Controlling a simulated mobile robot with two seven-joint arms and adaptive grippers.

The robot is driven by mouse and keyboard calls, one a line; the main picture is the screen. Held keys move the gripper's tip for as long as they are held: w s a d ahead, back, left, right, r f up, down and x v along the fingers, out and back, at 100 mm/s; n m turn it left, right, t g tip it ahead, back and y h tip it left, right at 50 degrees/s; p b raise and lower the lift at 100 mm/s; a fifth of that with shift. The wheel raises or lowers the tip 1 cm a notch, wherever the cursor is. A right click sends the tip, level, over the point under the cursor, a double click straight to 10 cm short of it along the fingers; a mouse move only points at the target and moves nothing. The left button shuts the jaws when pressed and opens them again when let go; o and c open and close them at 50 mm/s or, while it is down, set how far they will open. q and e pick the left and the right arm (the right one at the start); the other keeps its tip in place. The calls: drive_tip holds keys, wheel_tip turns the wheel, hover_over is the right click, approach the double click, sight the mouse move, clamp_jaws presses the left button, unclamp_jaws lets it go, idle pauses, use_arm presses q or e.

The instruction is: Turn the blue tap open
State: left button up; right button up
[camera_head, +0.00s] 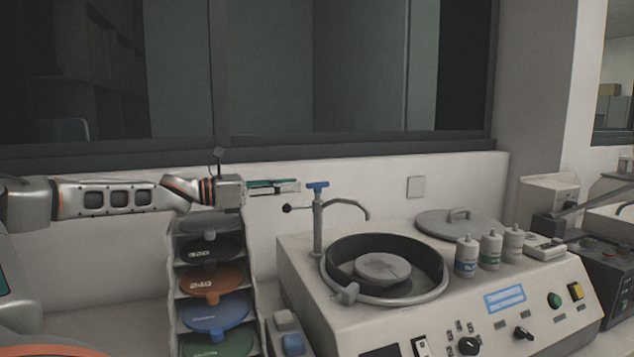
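The blue tap handle (318,186) is a small T-shaped lever on top of a grey metal tap post (317,228). The tap stands at the back left of the polishing machine, and its curved spout (350,204) reaches right over the bowl. My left gripper (289,186) comes in from the left at about the handle's height. Its fingertips end just left of the handle, with a small gap showing in the picture. I see the fingers nearly edge-on, so their opening is unclear. My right gripper is not in view.
The machine (460,310) has a round bowl (432,260), a lid (440,226), several bottles and a control panel. A rack of coloured discs (215,283) stands below my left gripper. A small dark knob (287,208) sticks out left of the post. The wall is close behind.

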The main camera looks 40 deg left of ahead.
sight(318, 183)
use_arm(q)
drive_tip(key=shift+b+x, duration=0.35)
drive_tip(key=shift+x, duration=3.5)
drive_tip(key=shift+d, duration=0.1)
drive_tip(key=shift+r, duration=0.1)
drive_tip(key=shift+s, duration=0.1)
clamp_jaws()
